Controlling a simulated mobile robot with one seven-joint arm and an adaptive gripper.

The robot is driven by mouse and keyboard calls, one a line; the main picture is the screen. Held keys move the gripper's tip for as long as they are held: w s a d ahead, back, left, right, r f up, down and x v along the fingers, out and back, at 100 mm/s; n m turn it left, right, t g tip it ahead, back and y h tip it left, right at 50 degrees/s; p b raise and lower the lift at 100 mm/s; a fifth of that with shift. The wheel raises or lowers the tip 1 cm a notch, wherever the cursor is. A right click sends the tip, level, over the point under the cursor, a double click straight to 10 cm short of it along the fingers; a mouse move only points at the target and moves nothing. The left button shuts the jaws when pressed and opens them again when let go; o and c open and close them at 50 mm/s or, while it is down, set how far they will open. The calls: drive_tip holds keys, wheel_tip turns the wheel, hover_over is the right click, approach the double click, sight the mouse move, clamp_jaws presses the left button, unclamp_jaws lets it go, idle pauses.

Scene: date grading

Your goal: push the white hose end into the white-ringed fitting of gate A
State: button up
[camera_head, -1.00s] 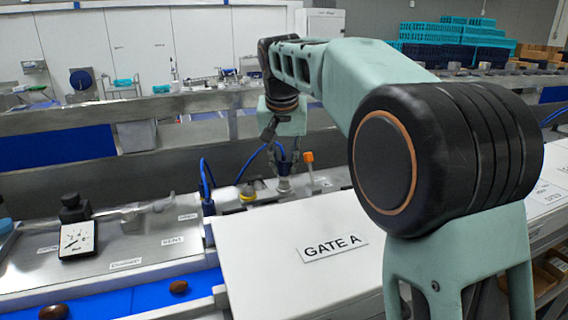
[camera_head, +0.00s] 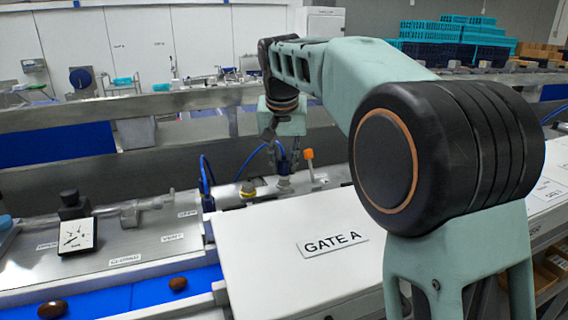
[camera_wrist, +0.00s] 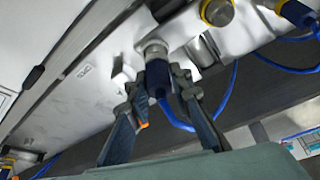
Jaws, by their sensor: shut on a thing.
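My gripper (camera_wrist: 163,88) is shut on a dark blue hose end (camera_wrist: 157,76) with a blue hose trailing from it. The hose end lines up with a pale, white-ringed fitting (camera_wrist: 153,48) on the metal manifold and meets it in the wrist view. I cannot tell how deep it sits, and no white marking on the hose end is clear. In the head view, my gripper (camera_head: 286,158) is above the same fitting (camera_head: 284,183), behind the white cover labelled GATE A (camera_head: 290,270).
A yellow-ringed fitting (camera_head: 247,190) is just left, with another blue hose (camera_head: 205,172) beyond it. An orange-topped lever (camera_head: 309,155) stands close on the right. A gauge (camera_head: 77,236) stands on the metal panel at left.

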drive_tip(key=shift+f, duration=0.1)
drive_tip(key=o, duration=0.8)
drive_tip(key=shift+o, duration=0.6)
drive_tip(key=shift+o, duration=0.9)
wheel_tip(320, 180, up, 3)
drive_tip(key=p, duration=0.3)
drive_tip(key=shift+r, duration=3.6)
